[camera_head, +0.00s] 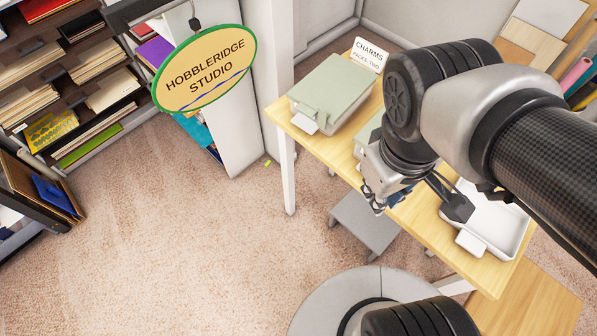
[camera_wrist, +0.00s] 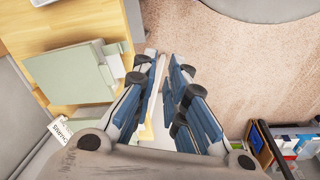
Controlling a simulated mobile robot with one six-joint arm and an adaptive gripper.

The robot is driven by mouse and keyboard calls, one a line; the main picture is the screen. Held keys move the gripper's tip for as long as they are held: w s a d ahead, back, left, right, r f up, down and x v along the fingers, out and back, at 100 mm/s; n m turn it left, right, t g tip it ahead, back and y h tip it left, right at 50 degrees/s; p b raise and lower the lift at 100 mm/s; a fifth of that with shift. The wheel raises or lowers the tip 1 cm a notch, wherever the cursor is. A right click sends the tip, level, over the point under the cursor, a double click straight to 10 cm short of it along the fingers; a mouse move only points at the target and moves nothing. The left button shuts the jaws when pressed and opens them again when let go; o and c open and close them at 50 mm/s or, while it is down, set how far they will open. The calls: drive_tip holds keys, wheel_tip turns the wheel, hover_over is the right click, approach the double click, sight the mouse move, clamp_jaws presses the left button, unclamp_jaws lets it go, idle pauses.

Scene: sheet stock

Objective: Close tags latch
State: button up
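No label reading "tags" is legible in either view. A closed grey-green box (camera_head: 335,92) with a white front tab (camera_head: 304,126) stands on the wooden table beside a card reading "CHARMS" (camera_head: 370,54). A grey-green box with a tab also shows in the wrist view (camera_wrist: 70,75), left of my fingers. A second green box (camera_head: 367,136) is mostly hidden behind my arm. A white open tray (camera_head: 507,228) with a white front tab (camera_head: 470,243) lies at right. My gripper (camera_wrist: 163,75) is open and empty, over the table's front edge, apart from the boxes.
The wooden table (camera_head: 437,232) has white legs. A grey step stool (camera_head: 365,222) stands below its front edge. Shelves of sheet stock (camera_head: 60,75) line the left. The carpet (camera_head: 190,250) at left is clear.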

drive_tip(key=s+a+f+n+t+h, duration=0.2)
drive_tip(key=a+f+n+h, duration=0.4)
drive_tip(key=f+n, duration=0.3)
drive_tip(key=s+a+f+n+t+h, duration=0.1)
drive_tip(key=a+f+n+h, duration=0.6)
drive_tip(key=n, duration=1.1)
drive_tip(key=shift+s+a+f+n+t, duration=0.2)
drive_tip(key=shift+s+f+n+t, duration=0.25)
drive_tip(key=shift+f, duration=0.65)
drive_tip(key=shift+w, duration=0.1)
drive_tip(key=shift+f, duration=0.1)
